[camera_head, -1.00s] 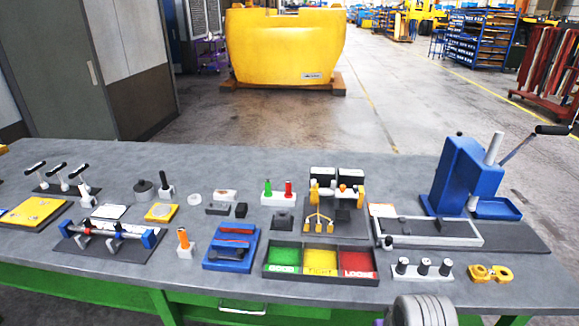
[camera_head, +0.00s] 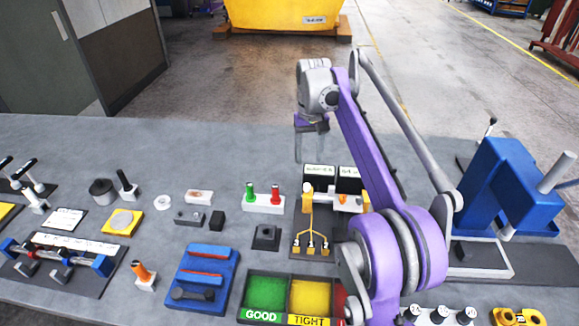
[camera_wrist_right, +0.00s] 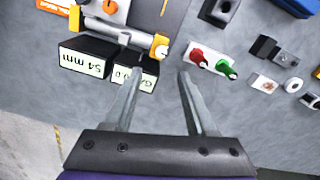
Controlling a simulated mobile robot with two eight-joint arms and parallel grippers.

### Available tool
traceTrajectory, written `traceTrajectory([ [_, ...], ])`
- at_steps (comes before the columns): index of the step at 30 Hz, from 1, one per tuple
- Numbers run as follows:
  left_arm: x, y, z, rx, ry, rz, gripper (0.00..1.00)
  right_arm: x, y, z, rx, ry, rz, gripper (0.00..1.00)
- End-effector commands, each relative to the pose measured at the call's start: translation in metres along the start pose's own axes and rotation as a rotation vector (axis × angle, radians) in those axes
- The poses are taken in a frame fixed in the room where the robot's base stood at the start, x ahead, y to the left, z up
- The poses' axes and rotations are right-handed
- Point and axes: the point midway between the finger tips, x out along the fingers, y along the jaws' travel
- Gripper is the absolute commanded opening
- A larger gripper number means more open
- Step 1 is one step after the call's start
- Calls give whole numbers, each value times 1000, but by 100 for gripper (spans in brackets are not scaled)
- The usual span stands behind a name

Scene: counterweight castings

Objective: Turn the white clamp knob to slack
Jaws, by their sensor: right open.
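The clamp fixture (camera_head: 322,199) has yellow-orange end blocks and a pale bar, and stands on a dark base plate behind the coloured trays. The white knob (camera_wrist_right: 163,51) shows as a small round end on the fixture's orange block in the right wrist view. In the head view the knob (camera_head: 308,187) is small, at the fixture's left end. Its turned position is too small to read. My right gripper (camera_head: 311,158) is open and empty above and behind the fixture. In the right wrist view the knob lies just beyond the fingertips (camera_wrist_right: 160,74), apart from them. My left gripper is out of view.
Two black blocks with white labels (camera_wrist_right: 86,60) stand behind the fixture. A white holder (camera_head: 263,206) with green and red plugs stands close to its left. Green and yellow trays (camera_head: 290,277) lie in front. A blue press (camera_head: 500,190) stands at the right.

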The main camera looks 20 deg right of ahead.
Motion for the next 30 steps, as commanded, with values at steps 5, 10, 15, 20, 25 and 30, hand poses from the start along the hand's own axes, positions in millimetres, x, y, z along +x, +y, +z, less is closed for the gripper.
traceTrajectory([
  [5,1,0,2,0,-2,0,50,8,2,-2,4,-7,0,56],
  [10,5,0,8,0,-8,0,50,36,2,-2,4,-8,0,56],
  [15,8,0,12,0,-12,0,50,68,2,-2,3,-7,0,56],
  [20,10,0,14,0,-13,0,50,93,2,-2,3,-6,0,56],
  [25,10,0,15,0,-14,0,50,106,2,-2,3,-5,-1,56],
  [30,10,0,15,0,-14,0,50,109,2,-2,3,-5,-1,56],
])
